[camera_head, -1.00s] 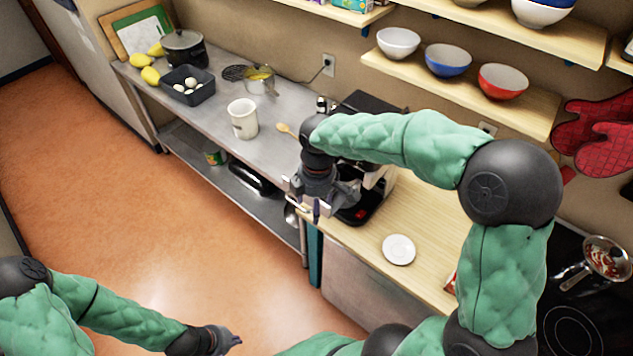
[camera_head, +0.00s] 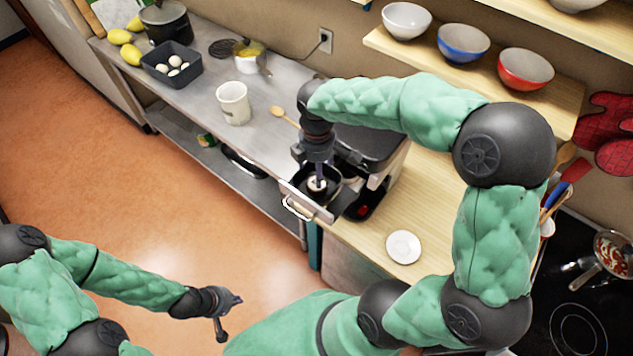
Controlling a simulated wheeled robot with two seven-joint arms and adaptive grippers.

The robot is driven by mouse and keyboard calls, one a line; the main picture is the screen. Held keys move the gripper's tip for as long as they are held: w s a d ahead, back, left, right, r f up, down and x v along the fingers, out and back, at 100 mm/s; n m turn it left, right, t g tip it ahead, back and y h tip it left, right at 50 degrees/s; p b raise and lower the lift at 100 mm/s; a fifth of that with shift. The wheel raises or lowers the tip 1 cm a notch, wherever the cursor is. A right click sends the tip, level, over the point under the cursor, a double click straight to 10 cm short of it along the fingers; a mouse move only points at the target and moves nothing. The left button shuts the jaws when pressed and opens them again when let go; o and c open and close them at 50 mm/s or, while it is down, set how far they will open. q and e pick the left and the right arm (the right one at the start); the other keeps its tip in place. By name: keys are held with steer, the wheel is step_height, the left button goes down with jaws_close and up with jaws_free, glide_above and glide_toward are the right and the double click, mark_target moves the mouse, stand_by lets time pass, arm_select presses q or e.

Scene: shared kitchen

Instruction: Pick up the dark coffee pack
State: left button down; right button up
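I cannot make out a dark coffee pack in this view. My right gripper (camera_head: 317,186) points down over a small dark drawer or tray (camera_head: 338,205) with a metal front and handle, at the front of the coffee machine (camera_head: 372,147). Its fingertips are small and partly hidden, so I cannot tell whether it is open or holds anything. My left gripper (camera_head: 228,316) hangs low over the floor, away from the counter. Its fingers look spread and empty.
A white mug (camera_head: 233,103) and a wooden spoon (camera_head: 284,117) are on the metal counter, left of the machine. A white saucer (camera_head: 403,247) lies on the wooden counter. The stove (camera_head: 575,325) with a pan is at right. Bowls stand on the shelf (camera_head: 470,77) above.

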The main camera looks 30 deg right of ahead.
steer(key=shift+w+d+f, duration=0.1)
steer(key=shift+w+f, duration=0.1)
steer(key=shift+f, duration=0.9)
steer(key=f, duration=0.2)
steer(key=f+p, duration=0.1)
steer(key=f, duration=0.1)
steer(key=shift+s, duration=0.25)
steer(key=shift+w+f, duration=0.1)
steer(key=shift+f, duration=0.3)
steer(key=c, duration=0.7)
